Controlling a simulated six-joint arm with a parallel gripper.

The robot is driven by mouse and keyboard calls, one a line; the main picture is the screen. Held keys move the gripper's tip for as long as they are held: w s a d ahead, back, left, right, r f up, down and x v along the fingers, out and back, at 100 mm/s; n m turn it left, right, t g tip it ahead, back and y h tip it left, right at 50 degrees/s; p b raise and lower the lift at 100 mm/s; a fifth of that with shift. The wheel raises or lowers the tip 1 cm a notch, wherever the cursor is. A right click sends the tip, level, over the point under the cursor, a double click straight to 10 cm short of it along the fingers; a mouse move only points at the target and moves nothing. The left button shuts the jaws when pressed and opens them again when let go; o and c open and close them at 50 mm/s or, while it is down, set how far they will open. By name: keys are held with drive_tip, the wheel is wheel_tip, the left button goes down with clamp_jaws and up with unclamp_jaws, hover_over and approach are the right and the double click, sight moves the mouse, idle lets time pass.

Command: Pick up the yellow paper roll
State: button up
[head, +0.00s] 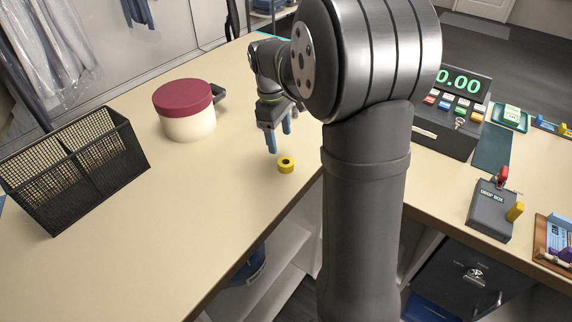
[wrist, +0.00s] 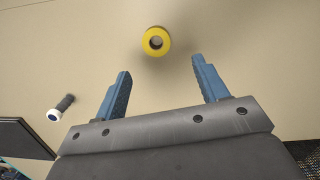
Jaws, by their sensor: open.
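The yellow paper roll (head: 286,165) is a small ring with a dark hole, resting on the tan counter (head: 213,190) close to its front edge in the head view. In the wrist view the yellow roll (wrist: 156,41) lies beyond the fingertips, between their lines, with its round face up. My gripper (head: 279,143) has blue fingers and hangs above the counter, a little to the upper left of the roll. In the wrist view my gripper (wrist: 160,65) is open, with nothing between its fingers.
A round cream box with a dark red lid (head: 183,97) stands left of my gripper. A black mesh basket (head: 60,177) stands farther left. A cash register (head: 447,112) is on the right counter. A small dark cylinder with a white end (wrist: 60,108) lies left in the wrist view.

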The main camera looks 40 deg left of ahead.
sight(286, 161)
drive_tip(key=f, duration=0.3)
drive_tip(key=shift+d+f, duration=0.2)
drive_tip(key=shift+f, duration=0.1)
drive_tip(key=shift+w+d+f, duration=0.15)
drive_tip(key=shift+f, duration=0.75)
drive_tip(key=shift+w+d+f, duration=0.1)
drive_tip(key=shift+d+f, duration=0.05)
drive_tip(key=shift+f, duration=0.7)
drive_tip(key=shift+w+d+f, duration=0.15)
drive_tip(key=shift+f, duration=0.75)
drive_tip(key=shift+c, duration=0.2)
drive_tip(key=c, duration=1)
